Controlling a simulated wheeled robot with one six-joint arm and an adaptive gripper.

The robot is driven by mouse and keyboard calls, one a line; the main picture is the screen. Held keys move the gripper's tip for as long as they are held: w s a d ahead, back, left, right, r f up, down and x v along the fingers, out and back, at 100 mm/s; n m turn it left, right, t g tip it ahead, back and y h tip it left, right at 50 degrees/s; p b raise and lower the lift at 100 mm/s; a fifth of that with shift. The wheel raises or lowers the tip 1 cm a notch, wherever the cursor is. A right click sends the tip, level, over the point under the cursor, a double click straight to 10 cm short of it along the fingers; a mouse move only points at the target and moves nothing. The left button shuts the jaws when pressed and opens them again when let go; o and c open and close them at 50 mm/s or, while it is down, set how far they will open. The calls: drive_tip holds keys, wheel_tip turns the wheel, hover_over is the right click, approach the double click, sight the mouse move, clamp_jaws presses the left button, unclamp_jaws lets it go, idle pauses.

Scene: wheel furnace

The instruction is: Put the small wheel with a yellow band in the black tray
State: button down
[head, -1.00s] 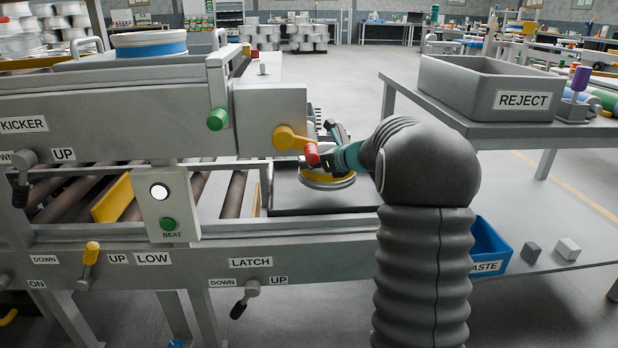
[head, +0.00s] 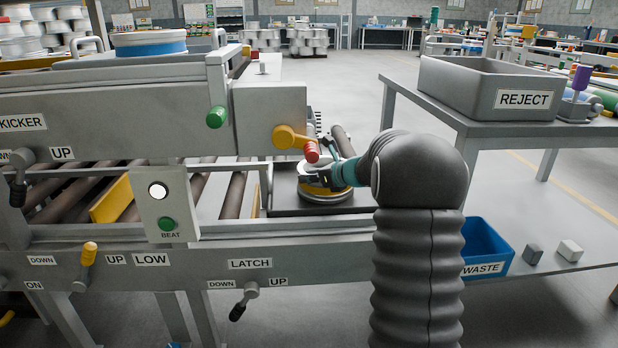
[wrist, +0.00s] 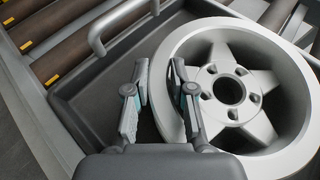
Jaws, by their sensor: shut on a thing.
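The small wheel with a yellow band (head: 326,197) is at the black tray (head: 283,205), beyond the front rail. In the wrist view the wheel (wrist: 265,95) is silver with a star of spokes and lies face up over the right part of the tray (wrist: 75,88).
The grey machine housing (head: 270,118) with yellow and red knobs stands close left of my gripper. A tray handle (wrist: 112,28) rises at the tray's edge. The reject bin (head: 455,95) and the blue waste bin (head: 487,245) are to the right.

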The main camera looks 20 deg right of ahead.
drive_tip(key=c, duration=1)
unclamp_jaws()
drive_tip(key=shift+s+r, duration=0.1)
drive_tip(key=shift+r, duration=0.1)
drive_tip(key=p+v, duration=0.1)
drive_tip(key=v, duration=1)
drive_tip(key=shift+s+d, duration=0.2)
drive_tip(key=shift+s, duration=0.15)
